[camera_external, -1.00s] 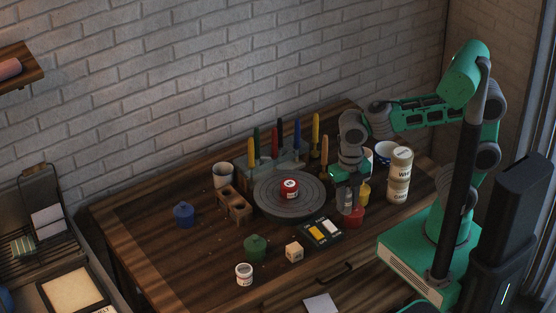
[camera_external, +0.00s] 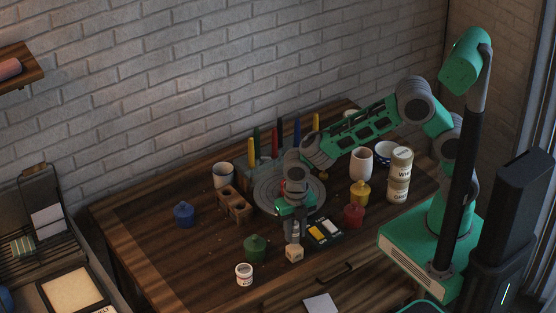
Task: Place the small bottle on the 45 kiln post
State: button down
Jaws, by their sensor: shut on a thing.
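My gripper (camera_external: 294,222) is over the front middle of the table, pointing down and shut on a small grey bottle (camera_external: 294,235). The bottle is upright, directly above the pale cube-shaped kiln post (camera_external: 294,254). I cannot tell whether its base touches the post or hangs just over it. Marks on the post are too small to read. The fingers hide the bottle's upper part.
The round turntable (camera_external: 264,197) lies behind my gripper, with its red-lidded jar mostly hidden. A green jar (camera_external: 255,248) and white jar (camera_external: 244,275) are left of the post. A paint palette (camera_external: 325,232) and red jar (camera_external: 353,216) are right.

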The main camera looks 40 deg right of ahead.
jog(key=shift+d+f, duration=0.1)
jog(key=shift+f, duration=0.95)
jog(key=shift+f, duration=0.15)
jog(key=c, duration=1.1)
grip_release()
